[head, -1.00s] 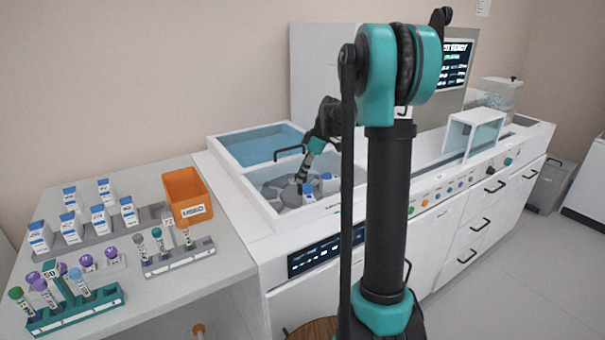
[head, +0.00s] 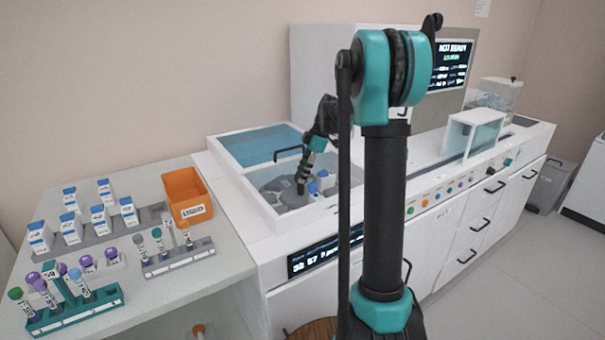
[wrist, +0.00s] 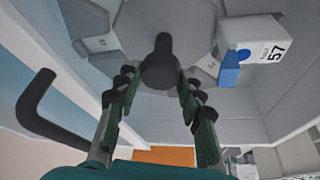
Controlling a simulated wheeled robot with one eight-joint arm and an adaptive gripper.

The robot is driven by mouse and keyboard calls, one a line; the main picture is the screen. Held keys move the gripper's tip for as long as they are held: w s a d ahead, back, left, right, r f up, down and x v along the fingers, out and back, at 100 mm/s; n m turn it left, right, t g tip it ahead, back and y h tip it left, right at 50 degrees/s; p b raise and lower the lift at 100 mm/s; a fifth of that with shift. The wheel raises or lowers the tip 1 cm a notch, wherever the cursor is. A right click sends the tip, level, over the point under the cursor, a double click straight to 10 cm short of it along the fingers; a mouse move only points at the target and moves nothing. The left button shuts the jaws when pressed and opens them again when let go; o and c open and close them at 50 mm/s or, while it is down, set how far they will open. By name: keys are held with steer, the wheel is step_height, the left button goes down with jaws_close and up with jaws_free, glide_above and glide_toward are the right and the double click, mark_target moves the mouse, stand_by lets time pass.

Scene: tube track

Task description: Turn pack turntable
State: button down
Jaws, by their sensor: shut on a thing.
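The grey pack turntable (head: 269,185) sits in the open well at the left end of the white machine. A dark upright knob (wrist: 160,65) stands out from it in the wrist view. My gripper (head: 301,188) reaches down into the well; in the wrist view its fingers (wrist: 158,88) are shut on the knob, one on each side. A white and blue pack marked 57 (wrist: 258,52) sits on the turntable right of the knob. My arm hides part of the well's right side in the head view.
A black handle (head: 288,153) arches beside the well, near my gripper; it also shows in the wrist view (wrist: 45,105). A blue-tinted cover (head: 258,145) lies behind. An orange bin (head: 187,195) and racks of tubes and packs stand on the left bench.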

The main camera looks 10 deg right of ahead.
steer(key=c, duration=1)
jaws_free()
steer(key=shift+o, duration=0.2)
steer(key=v, duration=1.2)
